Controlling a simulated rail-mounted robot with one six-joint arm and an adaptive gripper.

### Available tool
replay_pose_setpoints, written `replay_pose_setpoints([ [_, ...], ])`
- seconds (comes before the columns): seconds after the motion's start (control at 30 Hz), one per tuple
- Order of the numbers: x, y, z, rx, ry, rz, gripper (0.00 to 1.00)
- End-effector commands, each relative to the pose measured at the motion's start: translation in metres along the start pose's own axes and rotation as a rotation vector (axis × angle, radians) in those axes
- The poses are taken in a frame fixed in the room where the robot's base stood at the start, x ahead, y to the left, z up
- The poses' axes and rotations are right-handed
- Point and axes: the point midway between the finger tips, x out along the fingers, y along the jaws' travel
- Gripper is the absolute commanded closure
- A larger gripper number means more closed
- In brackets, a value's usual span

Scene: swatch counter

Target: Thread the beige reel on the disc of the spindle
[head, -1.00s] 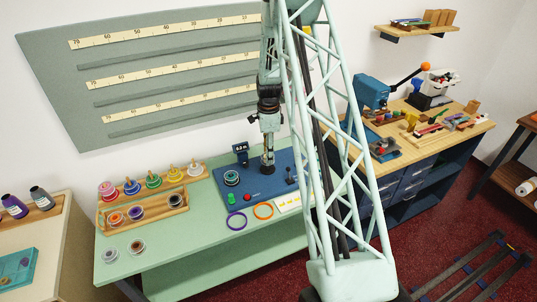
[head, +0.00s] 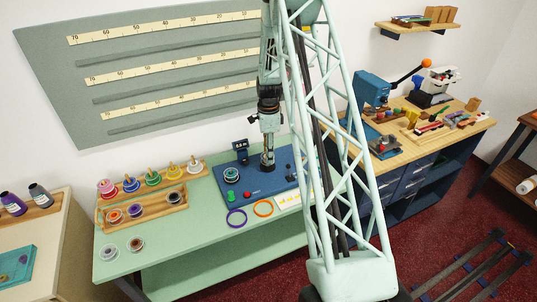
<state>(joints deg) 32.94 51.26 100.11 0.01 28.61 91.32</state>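My gripper (head: 267,158) points down over the right-middle part of the blue board (head: 285,182) on the green counter. Its fingers are small and I cannot tell whether they are open or shut. A dark round base shows right under the fingertips, possibly the spindle. A round piece with a teal and white top (head: 231,174) stands on the board to the left of the gripper. I cannot single out the beige reel with certainty. A pale cream reel (head: 194,168) sits on the right end of the peg rack.
A wooden tray (head: 150,216) in front holds several reels. Two reels (head: 109,252) lie at the counter's front left. A small dark display (head: 240,150) stands behind.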

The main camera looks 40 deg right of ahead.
Motion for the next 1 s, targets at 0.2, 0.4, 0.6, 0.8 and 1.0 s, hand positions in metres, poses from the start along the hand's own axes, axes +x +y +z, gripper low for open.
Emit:
replay_pose_setpoints([
  [0.2, 0.0, 0.0, 0.0, 0.0, 0.0, 0.0, 0.74],
  [0.4, 0.0, 0.0, 0.0, 0.0, 0.0, 0.0, 0.51],
  [0.6, 0.0, 0.0, 0.0, 0.0, 0.0, 0.0, 0.49],
  [0.8, 0.0001, 0.0001, 0.0, 0.0, 0.0, 0.0, 0.49],
  [1.0, 0.0, 0.0, 0.0, 0.0, 0.0, 0.0, 0.49],
])
